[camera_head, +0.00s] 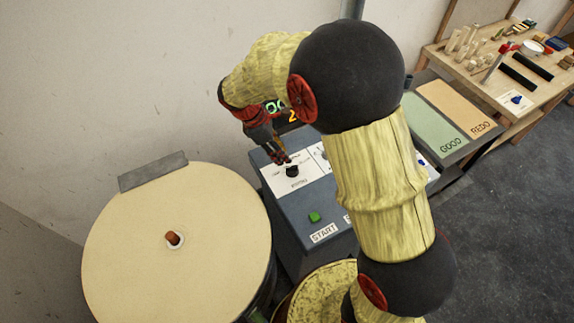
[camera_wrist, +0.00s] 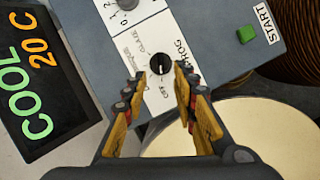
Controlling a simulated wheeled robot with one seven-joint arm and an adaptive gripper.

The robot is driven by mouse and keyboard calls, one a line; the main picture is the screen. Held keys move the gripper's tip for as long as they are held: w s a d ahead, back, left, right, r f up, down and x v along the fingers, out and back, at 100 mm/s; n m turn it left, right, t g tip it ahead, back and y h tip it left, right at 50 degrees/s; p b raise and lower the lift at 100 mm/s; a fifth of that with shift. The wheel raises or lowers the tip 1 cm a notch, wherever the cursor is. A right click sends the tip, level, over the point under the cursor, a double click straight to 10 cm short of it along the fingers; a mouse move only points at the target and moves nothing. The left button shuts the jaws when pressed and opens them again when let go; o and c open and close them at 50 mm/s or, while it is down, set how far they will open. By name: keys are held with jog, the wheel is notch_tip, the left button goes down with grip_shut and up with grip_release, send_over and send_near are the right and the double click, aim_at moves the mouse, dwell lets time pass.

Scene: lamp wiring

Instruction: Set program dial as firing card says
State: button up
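The program dial (camera_wrist: 160,64) is a round black knob on a white label plate marked PROG, with small position words around it. A pale pointer mark on it seems to face the lower side of the wrist view; the exact setting is too small to read. In the head view the dial (camera_head: 292,172) sits on the grey control box (camera_head: 283,213). My gripper (camera_wrist: 162,82) is open, its two fingers apart on either side of the dial in the wrist view. In the head view my gripper (camera_head: 281,157) is just above the dial. I cannot identify a firing card.
A second knob (camera_wrist: 127,4) with numbers is beside the dial. A green START button (camera_head: 314,217) is on the box. A display (camera_wrist: 38,80) reads COOL 20 C. The round kiln lid (camera_head: 140,230) is at left; GOOD (camera_head: 437,130) and REDO (camera_head: 462,105) areas are at right.

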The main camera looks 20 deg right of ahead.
aim_at(292, 166)
jog(key=shift+n, duration=0.3)
jog(key=shift+b+x, duration=0.55)
jog(key=shift+x, duration=3.4)
jog(key=shift+c, duration=0.8)
jog(key=shift+a+r, duration=0.1)
grip_shut()
